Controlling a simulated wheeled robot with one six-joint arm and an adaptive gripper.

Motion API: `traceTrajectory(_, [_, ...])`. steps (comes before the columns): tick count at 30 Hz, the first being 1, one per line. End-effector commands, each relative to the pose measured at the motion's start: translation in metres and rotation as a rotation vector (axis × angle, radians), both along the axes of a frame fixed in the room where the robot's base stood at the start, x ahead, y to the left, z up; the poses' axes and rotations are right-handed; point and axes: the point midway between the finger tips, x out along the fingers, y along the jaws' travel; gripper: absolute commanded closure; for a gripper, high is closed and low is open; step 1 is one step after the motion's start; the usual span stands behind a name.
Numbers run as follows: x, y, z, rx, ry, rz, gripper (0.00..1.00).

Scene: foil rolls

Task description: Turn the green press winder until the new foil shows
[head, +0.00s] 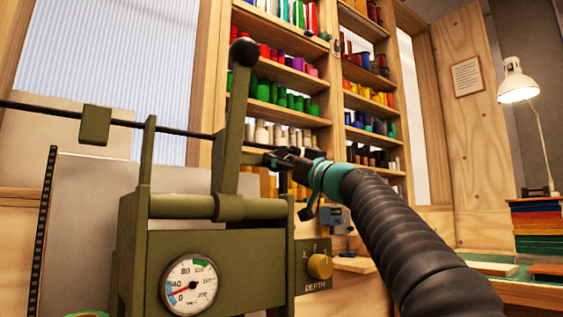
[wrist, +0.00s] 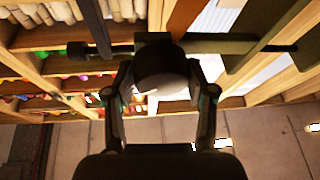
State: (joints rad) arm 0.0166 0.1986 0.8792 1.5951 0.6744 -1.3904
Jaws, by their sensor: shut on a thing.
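The green press (head: 205,250) fills the left of the head view, with an upright lever (head: 236,120) topped by a black ball. A thin black rod (head: 60,112) crosses its top behind the lever. My gripper (head: 284,160) is at the right of the lever, near the rod's right end. In the wrist view my gripper (wrist: 160,95) is shut on a dark rounded knob (wrist: 162,70), apparently the winder's, with one finger on each side. The rod also shows there (wrist: 115,50). My fingers partly hide the knob in the head view. I cannot make out any foil for certain.
A round gauge (head: 190,284) and a yellow DEPTH dial (head: 320,266) are on the press front. Shelves (head: 285,72) of coloured rolls stand behind. A lit lamp (head: 517,85) and a stack of coloured sheets (head: 537,225) are at the right.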

Motion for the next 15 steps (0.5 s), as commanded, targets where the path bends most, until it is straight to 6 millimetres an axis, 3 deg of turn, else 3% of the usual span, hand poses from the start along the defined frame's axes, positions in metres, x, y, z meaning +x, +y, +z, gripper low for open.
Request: traceTrajectory(15, [-0.0007, 0.0012, -0.0015, 0.271, 0.182, 0.002, 0.8])
